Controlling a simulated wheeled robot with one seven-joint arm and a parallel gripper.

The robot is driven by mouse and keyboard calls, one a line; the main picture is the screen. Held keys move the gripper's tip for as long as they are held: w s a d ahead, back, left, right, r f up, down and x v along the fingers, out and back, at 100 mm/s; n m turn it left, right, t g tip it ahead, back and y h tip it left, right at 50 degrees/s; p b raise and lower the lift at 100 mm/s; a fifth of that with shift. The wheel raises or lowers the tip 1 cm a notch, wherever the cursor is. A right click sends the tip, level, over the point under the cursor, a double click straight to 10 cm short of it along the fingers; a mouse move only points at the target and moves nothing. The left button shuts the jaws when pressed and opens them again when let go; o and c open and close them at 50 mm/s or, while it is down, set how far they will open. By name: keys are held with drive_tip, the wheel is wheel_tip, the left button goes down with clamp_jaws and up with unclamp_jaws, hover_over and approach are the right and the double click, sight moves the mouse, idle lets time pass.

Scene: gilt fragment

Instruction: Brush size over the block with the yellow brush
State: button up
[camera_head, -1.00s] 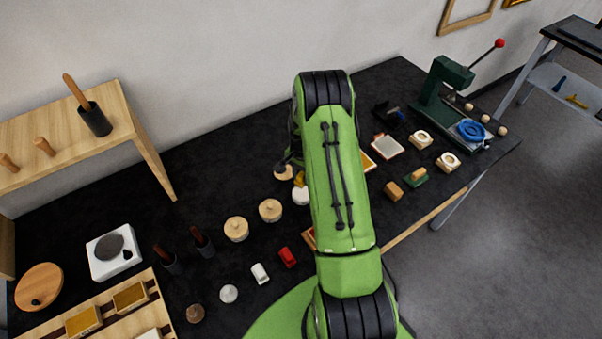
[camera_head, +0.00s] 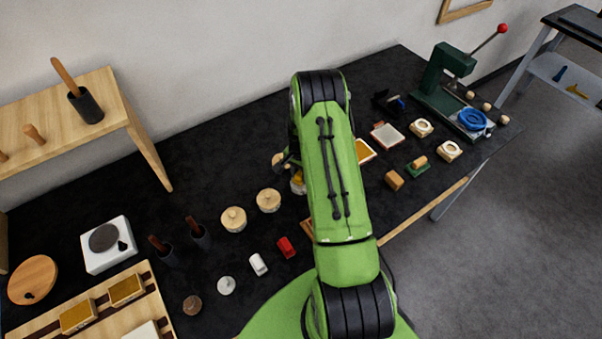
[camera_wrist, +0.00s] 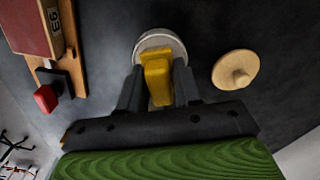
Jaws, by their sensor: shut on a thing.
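My gripper (camera_wrist: 158,88) is shut on the yellow brush (camera_wrist: 158,78), seen between the two dark fingers in the wrist view. The brush is over or in a round white-rimmed pot (camera_wrist: 175,42); its tip is hidden, so I cannot tell how deep it is. In the head view the yellow of the brush (camera_head: 297,176) shows beside my green arm, just above the pot (camera_head: 298,188). A dark red block (camera_wrist: 27,25) with a printed label lies on a wooden holder (camera_wrist: 68,60) at the upper left of the wrist view. My arm mostly hides it in the head view.
A round wooden lid (camera_wrist: 236,70) with a knob lies right of the pot. A small red piece (camera_wrist: 46,98) is near the holder. Lidded jars (camera_head: 233,219), a red piece (camera_head: 286,247) and a white piece (camera_head: 258,264) stand left of my arm. A green press (camera_head: 440,80) stands at the right.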

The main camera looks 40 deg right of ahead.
drive_tip(key=shift+f+b, duration=0.55)
drive_tip(key=shift+b, duration=0.25)
idle(1.7)
drive_tip(key=shift+r+p, duration=1.9)
drive_tip(key=shift+r, duration=1.7)
drive_tip(key=shift+f, duration=0.1)
